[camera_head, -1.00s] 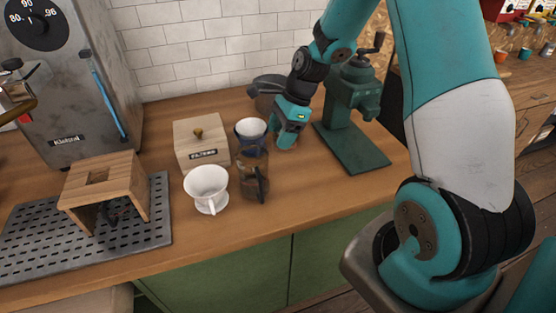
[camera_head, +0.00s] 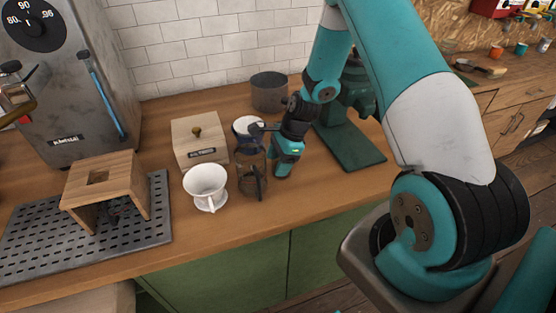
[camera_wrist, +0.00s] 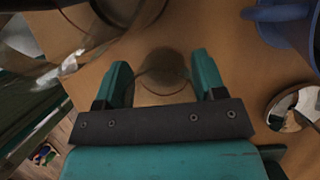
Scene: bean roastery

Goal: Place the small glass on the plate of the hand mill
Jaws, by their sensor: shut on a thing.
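The small clear glass (camera_wrist: 163,72) stands between my gripper's two teal fingers in the wrist view, and the gripper (camera_wrist: 162,80) is shut on it. In the head view my gripper (camera_head: 282,172) is low over the counter, just right of the glass carafe; I cannot make out the small glass there. The green hand mill (camera_head: 357,92) stands behind and to the right of my gripper, partly hidden by my arm.
The glass carafe (camera_head: 250,182) is close on the gripper's left, with a blue cup (camera_head: 246,126) behind it. A white dripper (camera_head: 206,186), a wooden filter box (camera_head: 198,145) and a dark pot (camera_head: 269,92) stand nearby. The front right counter (camera_head: 310,195) is clear.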

